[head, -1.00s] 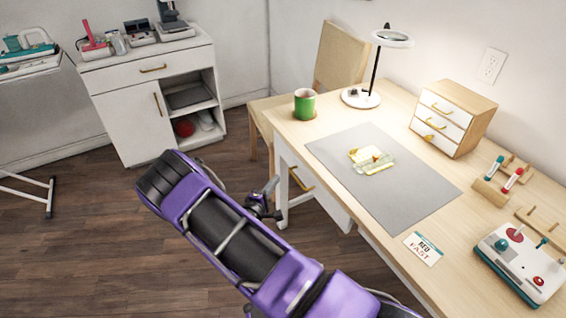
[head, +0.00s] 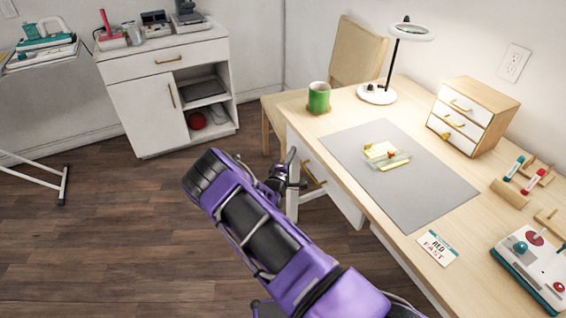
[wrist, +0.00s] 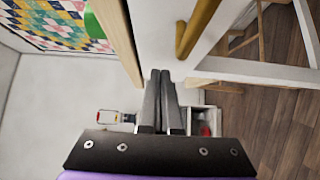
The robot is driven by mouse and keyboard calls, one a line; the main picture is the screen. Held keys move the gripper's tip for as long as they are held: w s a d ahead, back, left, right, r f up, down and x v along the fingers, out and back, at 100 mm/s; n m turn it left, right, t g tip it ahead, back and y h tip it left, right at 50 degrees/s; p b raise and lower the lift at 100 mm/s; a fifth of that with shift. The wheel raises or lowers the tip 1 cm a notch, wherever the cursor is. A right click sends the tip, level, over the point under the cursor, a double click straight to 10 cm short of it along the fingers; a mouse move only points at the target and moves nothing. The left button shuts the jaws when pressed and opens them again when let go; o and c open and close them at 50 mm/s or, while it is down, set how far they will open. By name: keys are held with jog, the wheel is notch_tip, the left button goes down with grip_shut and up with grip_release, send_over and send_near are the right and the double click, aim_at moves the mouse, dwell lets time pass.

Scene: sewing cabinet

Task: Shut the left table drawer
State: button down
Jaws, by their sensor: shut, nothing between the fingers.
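The left table drawer (head: 337,196) has a white front with a brass handle (head: 312,173), under the near-left part of the wooden table (head: 300,118). How far it stands out is hard to tell. My gripper (head: 293,170) is beside the handle, on its left in the head view. In the wrist view my gripper (wrist: 163,76) is shut and empty. Its tips are close to the white drawer front (wrist: 160,35), between the wooden tabletop edge (wrist: 118,40) and the handle (wrist: 196,28). I cannot tell whether they touch it. My arm hides part of the table's underside.
A green mug (head: 319,98), a lamp (head: 378,95), a grey mat (head: 425,195) and a small drawer box (head: 465,125) stand or lie on the table. A chair (head: 357,50) is behind it. A white cabinet (head: 140,100) stands at back left.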

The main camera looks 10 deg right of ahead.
aim_at(306, 154)
jog(key=shift+w+d, duration=0.2)
jog(key=shift+d, duration=0.5)
jog(key=shift+w+d+p, duration=0.15)
jog(key=shift+w+d, duration=0.05)
jog(key=shift+d, duration=0.6)
jog(key=shift+w+d+p, duration=0.1)
jog(key=shift+w+d, duration=0.15)
jog(key=shift+d, duration=0.6)
jog(key=shift+w+d+p, duration=0.15)
jog(key=shift+w+d, duration=0.05)
jog(key=shift+d, duration=0.6)
jog(key=shift+d+r, duration=0.1)
